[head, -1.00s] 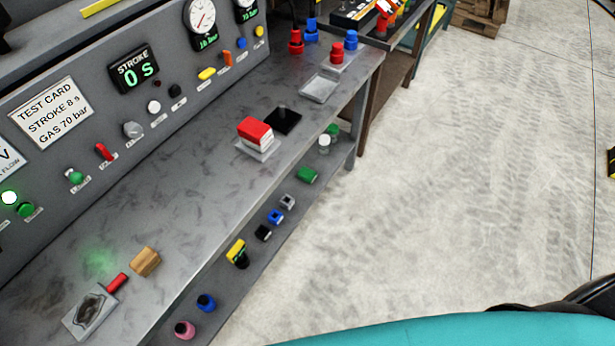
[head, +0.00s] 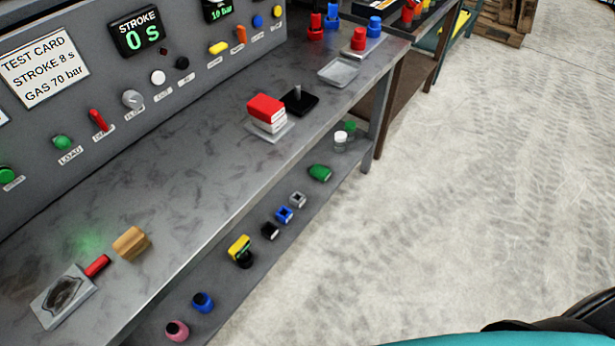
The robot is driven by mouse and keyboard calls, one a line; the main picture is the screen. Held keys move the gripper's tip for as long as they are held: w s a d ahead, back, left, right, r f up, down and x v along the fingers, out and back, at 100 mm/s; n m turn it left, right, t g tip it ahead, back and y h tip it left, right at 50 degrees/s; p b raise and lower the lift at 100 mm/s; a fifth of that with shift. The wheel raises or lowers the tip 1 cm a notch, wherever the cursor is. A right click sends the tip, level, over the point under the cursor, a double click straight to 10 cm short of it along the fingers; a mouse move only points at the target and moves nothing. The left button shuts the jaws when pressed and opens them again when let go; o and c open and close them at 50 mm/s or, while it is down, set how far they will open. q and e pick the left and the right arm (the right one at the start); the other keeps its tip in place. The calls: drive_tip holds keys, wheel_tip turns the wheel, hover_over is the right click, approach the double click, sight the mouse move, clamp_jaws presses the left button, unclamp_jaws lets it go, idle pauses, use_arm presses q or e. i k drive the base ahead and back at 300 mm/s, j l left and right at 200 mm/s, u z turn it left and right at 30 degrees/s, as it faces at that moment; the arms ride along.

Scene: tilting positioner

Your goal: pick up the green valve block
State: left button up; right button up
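A green block (head: 320,172) lies on the lower shelf below the bench top, toward its far end. It is the only fully green block-shaped thing there that I see clearly; its fine detail is too small to tell. A second, smaller green item (head: 349,126) shows farther along the shelf, behind a white-topped jar (head: 341,138). Neither of my grippers is in view.
The bench top (head: 200,190) overhangs the shelf (head: 225,285). The shelf also holds a grey block (head: 298,199), a blue block (head: 284,214), a black block (head: 269,231) and a yellow-black item (head: 240,249). Open concrete floor (head: 460,200) lies to the right.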

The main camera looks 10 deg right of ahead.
sight(318, 171)
drive_tip(key=i+l+u, duration=0.1)
drive_tip(key=u, duration=0.3)
drive_tip(key=l+u, duration=0.25)
drive_tip(key=u, duration=0.15)
drive_tip(key=l+u, duration=0.2)
drive_tip(key=u, duration=0.2)
drive_tip(key=i, duration=0.05)
